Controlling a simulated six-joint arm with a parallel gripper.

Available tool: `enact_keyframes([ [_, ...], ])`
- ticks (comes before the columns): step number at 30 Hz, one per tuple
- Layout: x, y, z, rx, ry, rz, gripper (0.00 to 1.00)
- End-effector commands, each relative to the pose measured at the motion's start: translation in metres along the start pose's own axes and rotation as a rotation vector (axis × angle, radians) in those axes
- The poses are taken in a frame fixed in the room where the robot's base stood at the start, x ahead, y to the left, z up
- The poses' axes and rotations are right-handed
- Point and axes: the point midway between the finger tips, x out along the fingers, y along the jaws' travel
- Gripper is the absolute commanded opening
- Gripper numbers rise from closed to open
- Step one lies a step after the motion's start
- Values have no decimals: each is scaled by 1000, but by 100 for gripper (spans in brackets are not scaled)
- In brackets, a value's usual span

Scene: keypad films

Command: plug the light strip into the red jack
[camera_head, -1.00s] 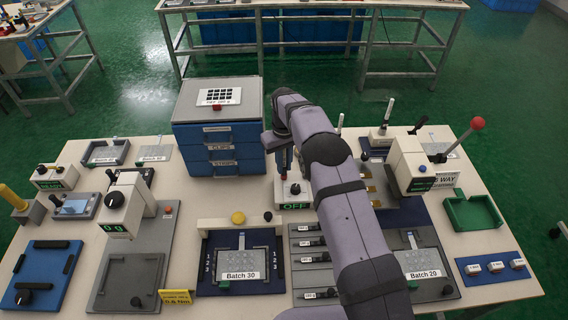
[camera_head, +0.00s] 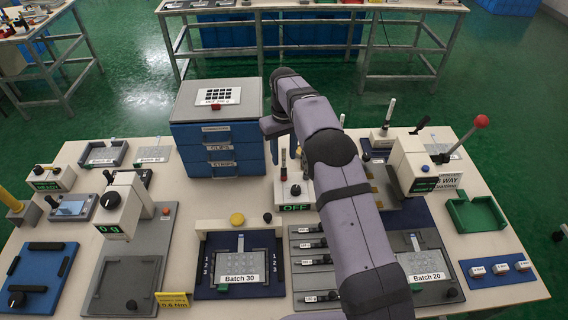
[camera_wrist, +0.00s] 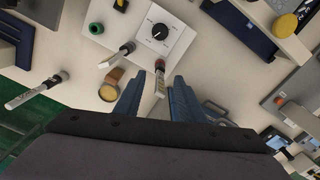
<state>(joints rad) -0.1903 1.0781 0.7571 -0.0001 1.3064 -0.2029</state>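My gripper (camera_wrist: 155,102) shows two blue fingers standing apart in the wrist view. A slim pale labelled piece with a red end (camera_wrist: 160,80) shows in the gap between them, with space visible on both sides. I cannot tell whether it is the light strip or the red jack with something in it, nor how deep it lies. In the head view, a box reading OFF (camera_head: 295,192) stands below my gripper (camera_head: 277,150), beside a slim upright piece (camera_head: 284,166).
A blue drawer cabinet (camera_head: 218,150) stands close left of my gripper. Two pale pieces with dark ends (camera_wrist: 118,55) and (camera_wrist: 35,92) stick up nearby in the wrist view. A Batch 30 tray (camera_head: 240,262) and a lever press (camera_head: 415,165) are on the table.

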Motion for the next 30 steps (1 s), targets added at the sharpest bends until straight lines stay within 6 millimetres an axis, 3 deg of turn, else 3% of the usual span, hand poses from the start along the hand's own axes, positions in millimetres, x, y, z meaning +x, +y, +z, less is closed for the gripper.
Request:
enact_keyframes([
  [7, -18, 0, 0, 0, 0, 0, 36],
  [30, -22, 2, 4, 8, -1, 0, 36],
])
